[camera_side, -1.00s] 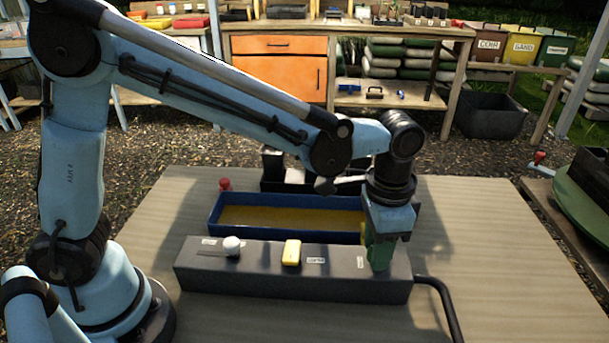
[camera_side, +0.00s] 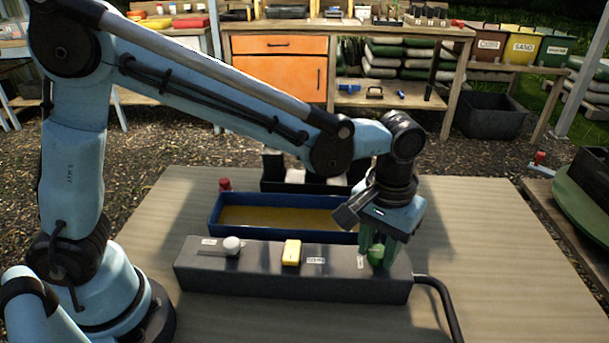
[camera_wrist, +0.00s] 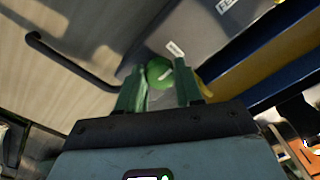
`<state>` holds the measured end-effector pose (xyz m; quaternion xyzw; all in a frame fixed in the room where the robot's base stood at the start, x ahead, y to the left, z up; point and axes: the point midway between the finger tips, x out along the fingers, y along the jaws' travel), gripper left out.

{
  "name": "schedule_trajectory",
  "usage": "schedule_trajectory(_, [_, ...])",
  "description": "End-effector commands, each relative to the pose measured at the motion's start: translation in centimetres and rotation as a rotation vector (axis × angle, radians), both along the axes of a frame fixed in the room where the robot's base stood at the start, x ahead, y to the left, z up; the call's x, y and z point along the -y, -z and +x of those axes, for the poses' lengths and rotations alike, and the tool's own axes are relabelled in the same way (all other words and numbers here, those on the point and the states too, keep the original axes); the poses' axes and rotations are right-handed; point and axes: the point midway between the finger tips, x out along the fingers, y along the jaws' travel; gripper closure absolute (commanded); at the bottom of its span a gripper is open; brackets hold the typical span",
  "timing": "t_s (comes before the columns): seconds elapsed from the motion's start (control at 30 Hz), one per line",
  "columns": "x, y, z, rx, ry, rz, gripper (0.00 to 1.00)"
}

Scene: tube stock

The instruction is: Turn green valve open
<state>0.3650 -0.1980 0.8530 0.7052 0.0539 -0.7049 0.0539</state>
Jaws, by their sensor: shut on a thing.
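The green valve (camera_wrist: 158,72) is a round knob with a pale mark on its top, at the right end of the long dark grey box (camera_side: 230,272). In the wrist view it sits between the two green fingers of my gripper (camera_wrist: 159,90), which are shut on it from both sides. In the side view my gripper (camera_side: 378,252) points down over the right end of the box, and its fingers largely hide the valve.
A white round knob (camera_side: 232,246) and a yellow block-shaped handle (camera_side: 292,251) are on the same box. A blue-rimmed tray (camera_side: 215,215) lies behind it. A black hose (camera_side: 440,294) curves from the box's right end. The tabletop at right (camera_side: 500,250) is clear.

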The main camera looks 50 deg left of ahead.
Motion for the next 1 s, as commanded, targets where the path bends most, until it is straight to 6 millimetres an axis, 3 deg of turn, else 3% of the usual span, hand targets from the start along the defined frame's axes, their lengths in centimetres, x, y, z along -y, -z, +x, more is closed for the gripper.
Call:
schedule_trajectory(0.67, [0.02, 0.03, -0.06, -0.002, -0.060, 0.000, 0.95])
schedule_trajectory(0.7, [0.02, 0.03, -0.06, -0.002, -0.060, 0.000, 0.60])
schedule_trajectory(0.83, [0.02, 0.02, -0.04, -0.002, -0.059, 0.000, 0.40])
schedule_trajectory(1.0, [0.01, 0.01, -0.02, -0.001, -0.058, 0.000, 0.39])
